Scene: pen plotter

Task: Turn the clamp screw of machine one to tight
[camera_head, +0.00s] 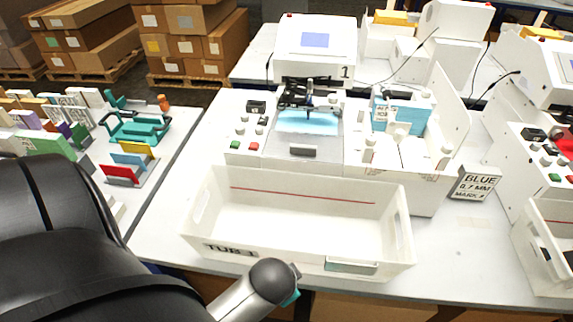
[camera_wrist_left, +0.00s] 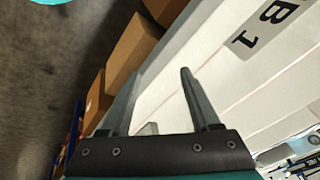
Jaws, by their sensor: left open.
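Machine one is the white plotter with a screen and a "1" label (camera_head: 315,45), at the back middle in the head view. Its dark pen carriage (camera_head: 309,97) stands over a light blue sheet (camera_head: 308,121). The clamp screw is too small to tell apart on the carriage. My left gripper (camera_wrist_left: 161,72) is open in the left wrist view, with nothing between its fingers. It is low by the front of the white tub, well short of the carriage. In the head view my own wrist hides the fingers. My right gripper is not in view.
The white tub (camera_head: 218,189) labelled "TUB 1" stands between my left arm and machine one; its wall also shows in the left wrist view (camera_wrist_left: 215,75). Buttons (camera_head: 245,146) sit left of the sheet. Colored racks (camera_head: 133,160) stand left.

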